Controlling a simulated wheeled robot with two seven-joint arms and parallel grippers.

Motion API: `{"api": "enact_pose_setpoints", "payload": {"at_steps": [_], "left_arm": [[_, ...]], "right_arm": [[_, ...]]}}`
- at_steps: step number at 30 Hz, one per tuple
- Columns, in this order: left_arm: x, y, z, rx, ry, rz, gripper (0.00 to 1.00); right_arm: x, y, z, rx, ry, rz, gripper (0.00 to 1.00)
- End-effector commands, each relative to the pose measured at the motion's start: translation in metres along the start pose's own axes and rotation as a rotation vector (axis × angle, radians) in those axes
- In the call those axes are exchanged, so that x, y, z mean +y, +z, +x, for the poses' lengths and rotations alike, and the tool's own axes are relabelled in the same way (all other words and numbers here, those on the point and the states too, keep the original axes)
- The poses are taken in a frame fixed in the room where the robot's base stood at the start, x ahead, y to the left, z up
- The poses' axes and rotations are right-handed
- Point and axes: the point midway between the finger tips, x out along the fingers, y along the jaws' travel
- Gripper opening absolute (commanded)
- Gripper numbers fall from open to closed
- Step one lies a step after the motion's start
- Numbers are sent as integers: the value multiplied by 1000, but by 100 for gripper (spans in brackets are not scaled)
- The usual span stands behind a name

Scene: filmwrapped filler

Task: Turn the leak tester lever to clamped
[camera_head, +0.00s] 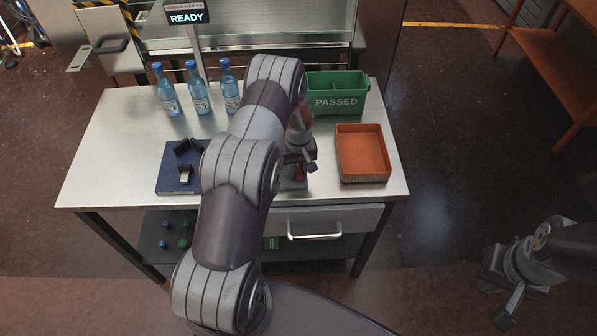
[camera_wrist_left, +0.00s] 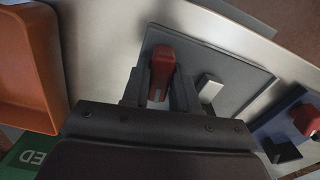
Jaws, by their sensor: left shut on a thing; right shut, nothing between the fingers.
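The red lever (camera_wrist_left: 161,68) of the leak tester stands on a grey plate (camera_wrist_left: 245,75) in the left wrist view. My left gripper (camera_wrist_left: 160,98) is shut on the lever, with one finger on each side of it. In the head view my left gripper (camera_head: 301,162) points down at the table, and only a little of the red lever (camera_head: 299,174) shows below it. My left arm hides most of the tester there. My right gripper (camera_head: 497,291) is shut and empty, off the table at the lower right.
An orange tray (camera_head: 386,153) lies right of my left gripper, with a green PASSED bin (camera_head: 337,80) behind it. Several blue bottles (camera_head: 198,92) stand at the back left. A dark blue fixture (camera_head: 172,185) with black blocks lies left of my arm. A display (camera_head: 186,17) reads READY.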

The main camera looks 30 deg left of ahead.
Motion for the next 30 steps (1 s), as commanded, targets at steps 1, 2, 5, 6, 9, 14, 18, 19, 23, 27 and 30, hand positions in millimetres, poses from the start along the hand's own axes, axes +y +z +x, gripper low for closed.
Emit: {"api": "enact_pose_setpoints", "payload": {"at_steps": [1, 2, 5, 6, 9, 14, 18, 19, 23, 27, 30], "left_arm": [[1, -2, 2, 6, 2, 39, 0], [1, -2, 2, 6, 2, 68, 0], [1, -2, 2, 5, 2, 162, 0], [1, -2, 1, 7, 2, 201, 0], [1, -2, 1, 7, 2, 296, 0], [1, -3, 0, 8, 2, 447, 0], [1, -2, 0, 8, 1, 574, 0], [1, -3, 0, 8, 1, 600, 0], [1, -2, -1, 7, 1, 704, 0], [1, -2, -1, 8, 0, 798, 0], [1, -2, -2, 8, 0, 850, 0]], "right_arm": [[0, 1, 7, 0, 0, 0, 0], [0, 1, 10, 0, 0, 0, 0], [0, 2, 16, 0, 0, 0, 0], [0, 2, 18, 0, 0, 0, 0], [0, 3, 24, 0, 0, 0, 0], [0, 4, 33, 0, 0, 0, 0], [0, 4, 39, 0, 0, 0, 0], [0, 5, 40, 0, 0, 0, 0], [0, 5, 44, 0, 0, 0, 0], [0, 6, 48, 0, 0, 0, 0], [0, 6, 49, 0, 0, 0, 0]]}}
